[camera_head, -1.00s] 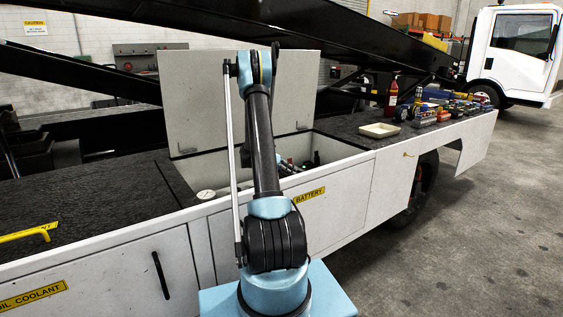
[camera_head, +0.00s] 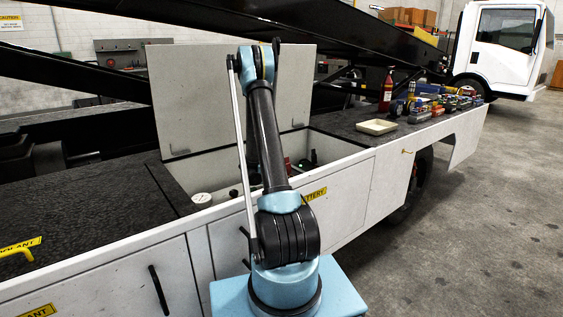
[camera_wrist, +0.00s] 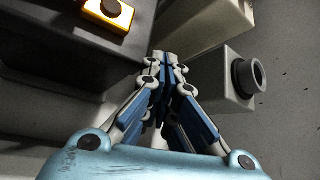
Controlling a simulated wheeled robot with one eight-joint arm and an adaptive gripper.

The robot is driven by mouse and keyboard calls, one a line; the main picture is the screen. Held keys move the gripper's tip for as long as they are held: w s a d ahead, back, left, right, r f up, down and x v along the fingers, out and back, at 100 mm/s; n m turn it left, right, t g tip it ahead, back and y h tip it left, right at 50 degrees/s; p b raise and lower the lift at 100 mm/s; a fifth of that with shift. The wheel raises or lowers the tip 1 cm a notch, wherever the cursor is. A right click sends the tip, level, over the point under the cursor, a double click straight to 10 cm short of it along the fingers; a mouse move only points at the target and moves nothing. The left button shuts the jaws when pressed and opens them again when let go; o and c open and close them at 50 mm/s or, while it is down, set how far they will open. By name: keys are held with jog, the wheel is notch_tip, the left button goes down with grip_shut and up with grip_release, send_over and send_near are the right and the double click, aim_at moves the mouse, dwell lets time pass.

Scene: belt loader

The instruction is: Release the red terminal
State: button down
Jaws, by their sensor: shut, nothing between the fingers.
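The battery compartment (camera_head: 215,172) is open in the white side body, with its grey lid (camera_head: 190,95) raised behind it. A small red part (camera_head: 287,163) shows inside, just right of my arm; I cannot tell whether it is the red terminal. In the wrist view my gripper (camera_wrist: 168,62) is shut and empty, its fingertips together. An orange block with a dark knob (camera_wrist: 110,12) sits on a dark box (camera_wrist: 60,50) up and left of the fingertips. No red terminal can be made out in the wrist view. My arm hides the gripper in the head view.
A pale box with a dark round stub (camera_wrist: 245,78) stands close right of my fingers. A cream tray (camera_head: 376,127) and a red bottle (camera_head: 387,90) stand right.

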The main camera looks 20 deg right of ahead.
jog(key=v, duration=0.8)
jog(key=s+a+r+m+y, duration=0.2)
jog(key=s+r+m, duration=0.5)
jog(key=s+r, duration=0.1)
jog(key=s+a+r+m+y, duration=0.2)
jog(key=s+r+m, duration=0.5)
jog(key=s+r, duration=0.2)
jog(key=shift+s+r+m+y, duration=0.2)
jog(key=shift+s+m+y, duration=0.1)
jog(key=shift+s, duration=0.2)
dwell(0.5)
jog(key=shift+s, duration=0.1)
